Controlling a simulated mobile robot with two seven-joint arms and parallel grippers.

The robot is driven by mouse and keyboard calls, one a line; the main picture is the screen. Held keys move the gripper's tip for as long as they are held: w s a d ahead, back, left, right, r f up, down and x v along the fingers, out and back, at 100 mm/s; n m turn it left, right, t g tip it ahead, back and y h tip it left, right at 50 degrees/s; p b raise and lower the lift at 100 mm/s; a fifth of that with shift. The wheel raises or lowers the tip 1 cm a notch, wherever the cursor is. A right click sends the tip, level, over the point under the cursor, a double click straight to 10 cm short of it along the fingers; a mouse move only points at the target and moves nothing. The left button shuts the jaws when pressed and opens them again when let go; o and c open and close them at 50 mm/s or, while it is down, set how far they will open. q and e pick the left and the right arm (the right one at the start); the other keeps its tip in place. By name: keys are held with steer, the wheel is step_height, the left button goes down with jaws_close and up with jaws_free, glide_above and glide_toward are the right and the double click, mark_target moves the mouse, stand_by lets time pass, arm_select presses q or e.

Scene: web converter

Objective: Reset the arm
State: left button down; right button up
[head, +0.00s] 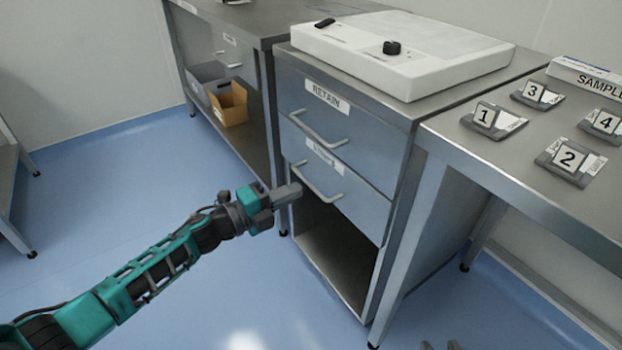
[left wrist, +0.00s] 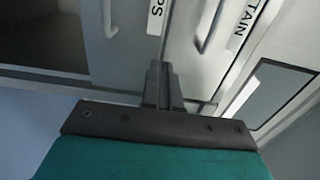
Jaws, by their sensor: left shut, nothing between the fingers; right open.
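My left arm reaches in from the left, and its gripper (head: 292,192) is shut and empty. Its fingertips appear close to the left end of the lower drawer's handle (head: 322,192); I cannot tell whether they touch it. In the left wrist view the shut fingers (left wrist: 160,84) point toward the cabinet front with its labelled drawers. Two grey fingertips of my right gripper (head: 440,346) show apart at the bottom edge; the rest of it is out of view. The top drawer (head: 340,122) is labelled RETAIN. Both drawers look closed.
An open shelf space (head: 335,250) lies under the drawers. A white device (head: 400,50) sits on the cabinet. Several numbered holders (head: 568,160) stand on the right bench (head: 530,185). A cardboard box (head: 230,103) is on the left lower shelf. The blue floor in front is clear.

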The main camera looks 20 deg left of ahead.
arm_select(q)
steer(key=s+d+f+n+g+y, duration=0.15)
steer(key=s+f+n+y, duration=0.25)
steer(key=s+n, duration=0.75)
steer(key=s+d+f+n+g+y, duration=0.15)
steer(key=s+f+n+y, duration=0.3)
steer(key=s+n, duration=0.65)
step_height(320, 180, up, 12)
steer(key=s+a+n+y+p, duration=0.1)
steer(key=a+p, duration=0.1)
steer(key=p, duration=1.4)
steer(key=shift+s+a+f, duration=0.15)
steer(key=shift+s+a, duration=0.05)
steer(key=shift+a, duration=0.1)
arm_select(e)
steer(key=s+d+r+h, duration=0.1)
steer(key=d+r, duration=0.2)
steer(key=r, duration=0.8)
steer(key=shift+s+r, duration=0.25)
steer(key=shift+s, duration=0.1)
steer(key=shift+d, duration=0.1)
arm_select(q)
steer(key=shift+d, duration=0.1)
arm_select(e)
steer(key=shift+s+f, duration=0.1)
